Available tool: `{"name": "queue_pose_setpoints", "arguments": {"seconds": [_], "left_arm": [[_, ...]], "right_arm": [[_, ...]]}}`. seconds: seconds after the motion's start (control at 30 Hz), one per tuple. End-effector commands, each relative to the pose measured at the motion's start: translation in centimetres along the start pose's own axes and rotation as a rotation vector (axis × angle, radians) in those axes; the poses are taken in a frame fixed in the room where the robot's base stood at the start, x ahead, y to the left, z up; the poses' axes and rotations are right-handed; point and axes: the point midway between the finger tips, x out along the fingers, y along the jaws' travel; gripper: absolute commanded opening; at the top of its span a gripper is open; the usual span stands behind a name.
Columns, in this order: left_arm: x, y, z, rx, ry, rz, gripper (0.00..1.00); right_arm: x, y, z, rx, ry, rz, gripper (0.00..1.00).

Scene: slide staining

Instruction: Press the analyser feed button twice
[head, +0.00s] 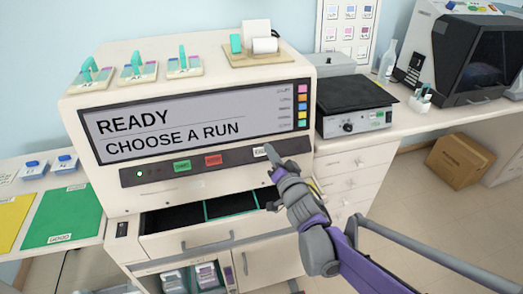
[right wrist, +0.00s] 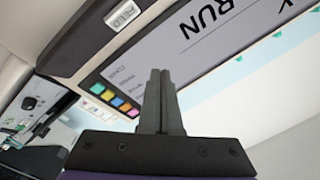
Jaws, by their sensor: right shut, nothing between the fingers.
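The analyser (head: 190,75) is a large cream cabinet. Its screen (head: 200,120) reads "READY" and "CHOOSE A RUN". A dark strip below the screen carries a green button (head: 182,167), a red button (head: 213,160) and a whitish feed button (head: 259,152) at its right. The feed button, its label partly readable, also shows in the right wrist view (right wrist: 125,14). My right gripper (head: 268,148) is shut and empty, its tips close beside the feed button in the head view; I cannot tell whether they touch. In the right wrist view the fingers (right wrist: 158,75) point toward the panel, with the button off to the upper left.
An open drawer (head: 205,212) juts out below the button strip. Small racks with teal handles (head: 138,68) and a paper-roll holder (head: 262,48) stand on top. A black-topped hotplate (head: 355,95) stands at right. A cardboard box (head: 460,161) sits on the floor.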

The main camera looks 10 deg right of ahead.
Motion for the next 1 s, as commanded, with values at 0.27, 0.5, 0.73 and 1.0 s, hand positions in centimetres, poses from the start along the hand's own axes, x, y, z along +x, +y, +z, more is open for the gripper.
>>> {"name": "queue_pose_setpoints", "arguments": {"seconds": [0.27, 0.5, 0.73, 1.0], "left_arm": [[0.8, 0.0, 0.6, 0.000, -0.004, 0.000, 0.50], [2.0, 0.0, 1.4, 0.000, -0.008, 0.000, 0.50], [3.1, 0.0, 2.1, 0.000, -0.013, 0.000, 0.50], [3.4, 0.0, 2.3, 0.000, -0.014, 0.000, 0.50]], "right_arm": [[1.4, 1.1, 1.1, -0.001, -0.001, 0.000, 0.00], [3.8, 2.9, 3.0, -0.001, -0.002, 0.000, 0.00], [5.5, 4.1, 4.2, 0.000, -0.001, 0.000, 0.00], [6.2, 4.5, 4.5, -0.001, 0.000, 0.000, 0.00]]}}
